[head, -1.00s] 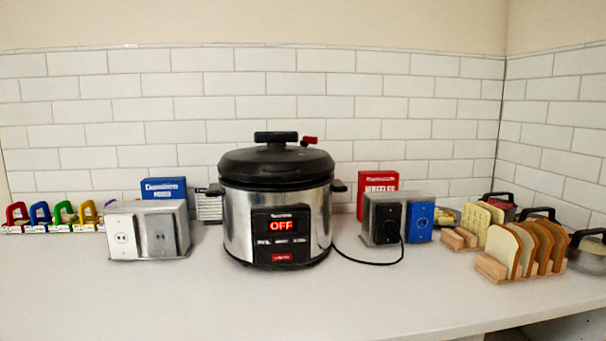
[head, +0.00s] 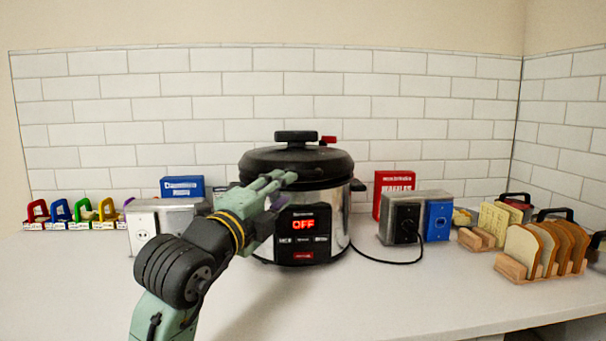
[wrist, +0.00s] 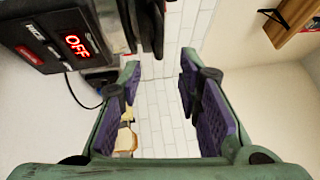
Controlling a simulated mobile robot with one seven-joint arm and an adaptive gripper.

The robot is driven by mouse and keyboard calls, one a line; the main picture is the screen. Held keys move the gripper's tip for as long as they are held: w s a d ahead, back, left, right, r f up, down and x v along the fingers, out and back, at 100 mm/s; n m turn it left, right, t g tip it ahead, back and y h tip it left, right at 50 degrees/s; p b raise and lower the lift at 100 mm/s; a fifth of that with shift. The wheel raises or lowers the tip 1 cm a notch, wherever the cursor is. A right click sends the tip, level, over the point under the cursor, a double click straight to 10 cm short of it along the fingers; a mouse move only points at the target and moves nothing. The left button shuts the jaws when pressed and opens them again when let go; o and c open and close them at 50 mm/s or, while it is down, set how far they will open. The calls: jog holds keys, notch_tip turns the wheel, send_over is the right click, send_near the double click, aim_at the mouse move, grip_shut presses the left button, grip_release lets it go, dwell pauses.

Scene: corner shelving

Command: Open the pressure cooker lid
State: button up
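The pressure cooker (head: 335,215) stands on the counter, silver and black, with its display reading OFF. Its black lid (head: 325,164) sits on top, closed, with a raised black handle (head: 296,136) and a small red part at the back right. My gripper (head: 280,190) is in front of the cooker's left half in the head view and hides part of its body. In the wrist view the gripper (wrist: 165,75) has its purple-padded fingers wide apart with nothing between them. The cooker's display panel (wrist: 62,42) shows at the upper left there, beside the fingers.
Metal outlet boxes stand on either side, left (head: 143,228) and right (head: 404,222), with a black cord (head: 385,261) on the right. Blue (head: 183,186) and red (head: 392,183) boxes stand behind. Bread slices in a rack (head: 540,252) are at the right. The front counter is clear.

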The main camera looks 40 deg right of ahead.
aim_at(304, 175)
jog(key=p+x, duration=0.3)
jog(key=x, duration=0.6)
jog(key=shift+d, duration=0.2)
jog(key=shift+w+d, duration=0.3)
jog(key=shift+d, duration=0.35)
jog(key=shift+c, duration=0.2)
grip_shut()
